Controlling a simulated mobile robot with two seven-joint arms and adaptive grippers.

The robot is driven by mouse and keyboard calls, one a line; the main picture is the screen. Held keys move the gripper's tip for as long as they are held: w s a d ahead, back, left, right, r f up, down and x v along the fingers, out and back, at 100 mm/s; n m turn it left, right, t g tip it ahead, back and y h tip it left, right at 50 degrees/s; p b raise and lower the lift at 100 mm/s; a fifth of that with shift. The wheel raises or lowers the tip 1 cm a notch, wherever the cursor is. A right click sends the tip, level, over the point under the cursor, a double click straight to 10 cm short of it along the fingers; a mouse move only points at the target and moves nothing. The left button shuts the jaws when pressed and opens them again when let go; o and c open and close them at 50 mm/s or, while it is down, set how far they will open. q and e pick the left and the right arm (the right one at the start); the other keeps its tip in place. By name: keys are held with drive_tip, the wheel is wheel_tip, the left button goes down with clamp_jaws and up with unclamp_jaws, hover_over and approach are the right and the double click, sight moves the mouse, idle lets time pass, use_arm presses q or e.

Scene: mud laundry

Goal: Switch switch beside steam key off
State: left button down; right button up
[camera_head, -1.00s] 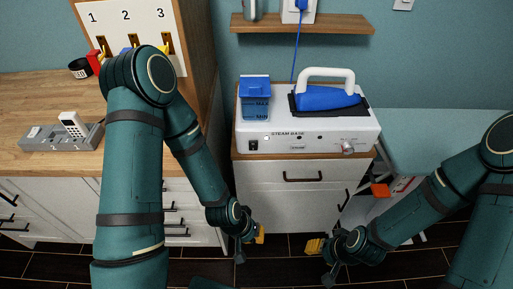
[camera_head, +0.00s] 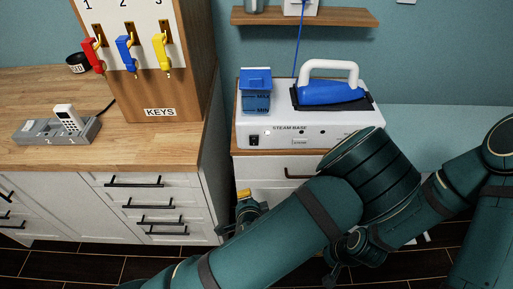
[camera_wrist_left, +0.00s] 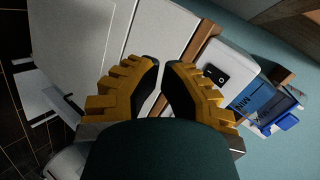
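The steam base (camera_head: 318,130) is a white box on a cabinet with a wooden top. Its black rocker switch (camera_head: 254,140) is at the left end of the front face, left of and below the "STEAM BASE" lettering; which way it is tipped is too small to tell. The switch also shows in the left wrist view (camera_wrist_left: 215,75), just right of the fingertips. My left gripper (camera_head: 244,194) is below the switch, apart from it, with a narrow gap between its fingertips (camera_wrist_left: 164,66) and nothing held. My right gripper (camera_head: 338,268) is low, partly hidden behind my left arm.
A blue iron (camera_head: 330,93) and a blue water tank (camera_head: 256,90) stand on the base. A shelf (camera_head: 305,16) hangs above. The base's right front is hidden by my left arm.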

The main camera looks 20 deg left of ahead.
use_arm(q)
wheel_tip(320, 180, up, 7)
drive_tip(key=w+d+m+t, duration=0.2)
drive_tip(key=w+m+t, duration=0.1)
drive_tip(key=t, duration=0.1)
drive_tip(key=shift+d+r+m, duration=0.15)
drive_tip(key=shift+m, duration=0.15)
drive_tip(key=b, duration=0.2)
approach(256, 141)
drive_tip(key=x, duration=0.6)
drive_tip(key=shift+f, duration=0.25)
drive_tip(key=shift+w+r, duration=0.1)
drive_tip(key=shift+w, duration=0.65)
drive_tip(key=shift+r, duration=0.1)
